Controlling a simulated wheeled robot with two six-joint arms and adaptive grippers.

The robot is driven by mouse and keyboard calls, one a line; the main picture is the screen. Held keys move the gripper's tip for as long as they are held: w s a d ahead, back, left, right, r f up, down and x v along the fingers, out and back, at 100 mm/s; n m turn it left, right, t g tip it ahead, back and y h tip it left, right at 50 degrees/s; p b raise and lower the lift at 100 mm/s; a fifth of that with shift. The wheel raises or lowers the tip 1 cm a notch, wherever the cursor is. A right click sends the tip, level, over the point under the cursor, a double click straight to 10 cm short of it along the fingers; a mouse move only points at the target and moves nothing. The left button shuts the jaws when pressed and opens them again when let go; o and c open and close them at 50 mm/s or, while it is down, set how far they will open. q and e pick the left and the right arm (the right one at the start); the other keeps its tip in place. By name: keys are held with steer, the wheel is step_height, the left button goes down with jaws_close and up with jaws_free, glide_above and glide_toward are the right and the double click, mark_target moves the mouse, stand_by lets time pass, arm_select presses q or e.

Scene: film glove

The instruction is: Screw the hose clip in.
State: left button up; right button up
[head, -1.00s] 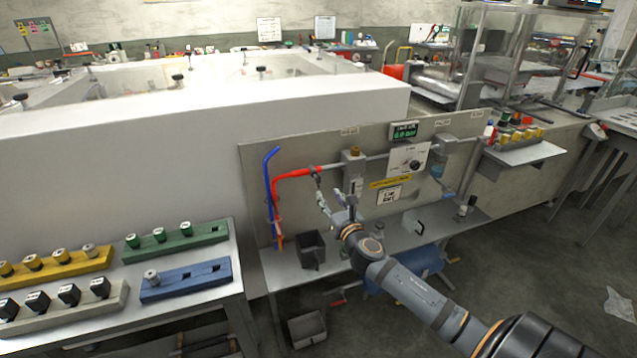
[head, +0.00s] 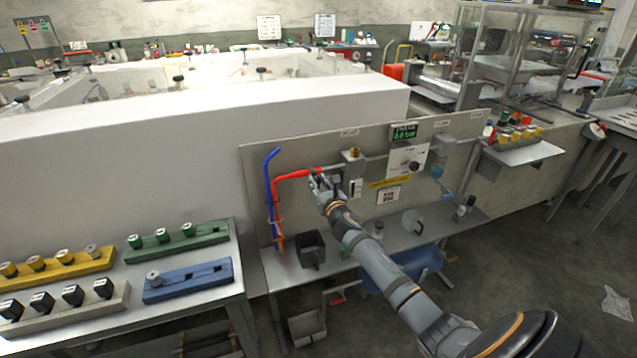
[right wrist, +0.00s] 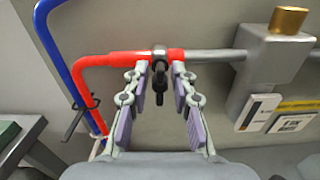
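The red hose also shows in the head view (head: 292,174). My right gripper (right wrist: 163,88) is open, with one finger on each side of the clip's screw and a gap to both. In the head view my right gripper (head: 318,180) is at the end of the red hose and hides the clip. My left gripper is not in view.
A blue hose (head: 268,180) runs beside the red one. A brass-topped block (right wrist: 272,62) sits on the pipe to the right. A dark open bin (head: 311,250) stands on the shelf below. A table with coloured racks (head: 190,277) is at the left.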

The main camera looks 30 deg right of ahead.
jaws_close()
steer(key=shift+m, duration=0.3)
